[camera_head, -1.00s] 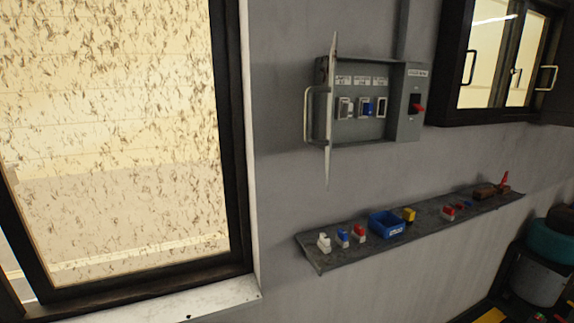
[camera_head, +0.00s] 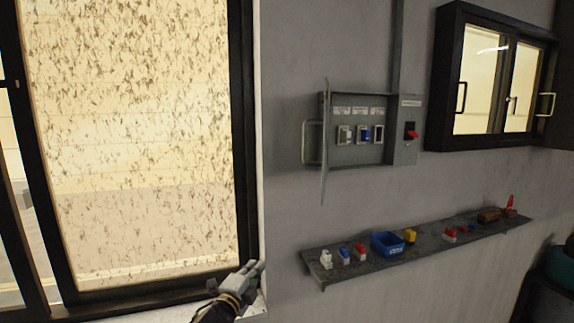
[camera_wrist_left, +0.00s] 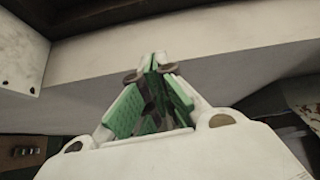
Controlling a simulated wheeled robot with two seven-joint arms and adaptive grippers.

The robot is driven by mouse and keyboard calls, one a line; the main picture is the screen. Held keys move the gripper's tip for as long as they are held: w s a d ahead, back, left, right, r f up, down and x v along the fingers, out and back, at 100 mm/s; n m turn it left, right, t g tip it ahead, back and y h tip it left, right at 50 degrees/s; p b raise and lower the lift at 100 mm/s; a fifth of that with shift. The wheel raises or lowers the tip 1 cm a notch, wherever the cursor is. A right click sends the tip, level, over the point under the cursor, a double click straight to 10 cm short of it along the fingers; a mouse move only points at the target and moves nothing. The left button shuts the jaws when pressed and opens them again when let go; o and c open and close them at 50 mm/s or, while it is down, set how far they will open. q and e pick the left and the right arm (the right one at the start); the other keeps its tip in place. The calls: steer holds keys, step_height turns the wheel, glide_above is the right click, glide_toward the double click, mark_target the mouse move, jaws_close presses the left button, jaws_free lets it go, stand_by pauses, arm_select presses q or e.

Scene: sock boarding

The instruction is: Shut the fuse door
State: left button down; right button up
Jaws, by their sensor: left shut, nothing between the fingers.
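The grey fuse box (camera_head: 362,135) is on the wall, with labelled fuse carriers in a row and a red switch (camera_head: 411,132) on its right part. Its fuse door (camera_head: 325,150) stands open at the box's left side, seen nearly edge-on, with a pale handle (camera_head: 311,142) on its left. My left gripper (camera_head: 257,268) is at the window's lower right corner, below and left of the door and apart from it. In the left wrist view its green-padded fingers (camera_wrist_left: 152,75) meet at the tips with nothing between them. My right gripper does not show.
A grey shelf (camera_head: 330,278) below the box holds small coloured fuses, a blue bin (camera_head: 387,245) and a red-tipped item (camera_head: 510,205). A black-framed cabinet (camera_head: 447,80) hangs to the right. A large window (camera_head: 145,150) fills the left. The wall between door and shelf is clear.

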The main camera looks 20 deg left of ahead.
arm_select(q)
steer(key=s+d+r+m+t+h, duration=0.1)
steer(key=d+r+m+h, duration=0.2)
steer(key=r+m+h, duration=1.75)
steer(key=s+a+r+m+g+y, duration=0.1)
steer(key=s+r+m+g, duration=0.6)
steer(key=m, duration=0.8)
steer(key=s+a+r+m+g+y, duration=0.2)
steer(key=s+r+m+g, duration=0.5)
steer(key=r+m, duration=0.5)
steer(key=m+y, duration=0.1)
steer(key=m, duration=0.3)
steer(key=shift+r, duration=0.25)
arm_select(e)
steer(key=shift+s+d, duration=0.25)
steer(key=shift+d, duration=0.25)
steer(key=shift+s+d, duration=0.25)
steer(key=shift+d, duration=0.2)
arm_select(q)
steer(key=shift+w, duration=0.1)
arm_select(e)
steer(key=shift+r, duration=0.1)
